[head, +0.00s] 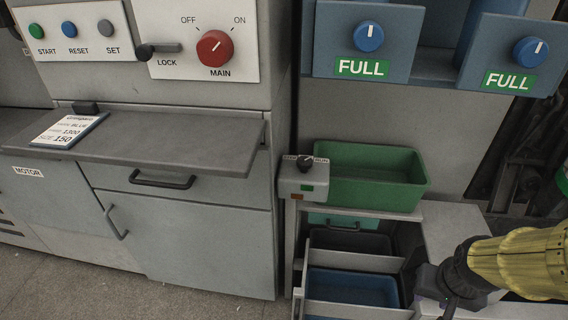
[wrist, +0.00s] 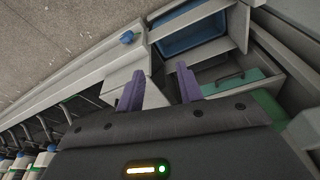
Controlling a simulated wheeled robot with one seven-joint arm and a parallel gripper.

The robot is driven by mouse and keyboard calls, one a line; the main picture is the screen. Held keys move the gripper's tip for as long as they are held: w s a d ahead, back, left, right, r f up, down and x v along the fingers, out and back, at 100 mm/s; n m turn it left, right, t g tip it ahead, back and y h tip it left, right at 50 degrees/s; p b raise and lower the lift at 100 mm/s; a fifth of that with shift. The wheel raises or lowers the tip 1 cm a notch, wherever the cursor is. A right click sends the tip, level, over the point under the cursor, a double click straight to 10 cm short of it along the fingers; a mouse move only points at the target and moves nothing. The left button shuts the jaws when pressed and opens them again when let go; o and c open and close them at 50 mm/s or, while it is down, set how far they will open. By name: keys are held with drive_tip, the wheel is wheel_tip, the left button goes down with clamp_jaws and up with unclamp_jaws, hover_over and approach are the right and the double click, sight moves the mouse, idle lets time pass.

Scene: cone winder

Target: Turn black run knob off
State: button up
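The black run knob (head: 305,163) is on top of a small grey control box (head: 297,188) left of the green bin in the head view. A white label strip behind it reads RUN at its right end; the left word is too small to read. The knob's exact pointing is hard to tell. My gripper (head: 449,307) is at the lower right of the head view, well to the right of and below the knob, apart from it. In the wrist view my gripper (wrist: 160,86) has its two purple fingers spread with nothing between them. The knob is not clear in the wrist view.
The green bin (head: 372,178) stands beside the box, above shelves with a blue tray (head: 352,288). A grey ledge (head: 190,140) juts out at the left. Blue FULL knobs (head: 369,36) and a red MAIN knob (head: 214,49) are higher up.

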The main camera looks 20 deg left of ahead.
drive_tip(key=shift+a, duration=0.15)
drive_tip(key=shift+o, duration=2.4)
drive_tip(key=shift+w+a, duration=0.2)
drive_tip(key=shift+a, duration=0.05)
drive_tip(key=w+a+r+n+t+y+p, duration=0.1)
drive_tip(key=w+a+t+y+p, duration=0.25)
drive_tip(key=a, duration=0.65)
drive_tip(key=w+a+r+t+h+p, duration=0.15)
drive_tip(key=w+a+t, duration=0.35)
drive_tip(key=a, duration=0.5)
drive_tip(key=s+a+r+n+t+y+p, duration=0.1)
drive_tip(key=s+a+r+t+p, duration=0.3)
drive_tip(key=a, duration=0.5)
wheel_tip(320, 180, up, 3)
drive_tip(key=shift+s+a+f+n+t+y, duration=0.15)
drive_tip(key=shift+s+n+t+y, duration=0.25)
drive_tip(key=shift+s+t+y, duration=0.5)
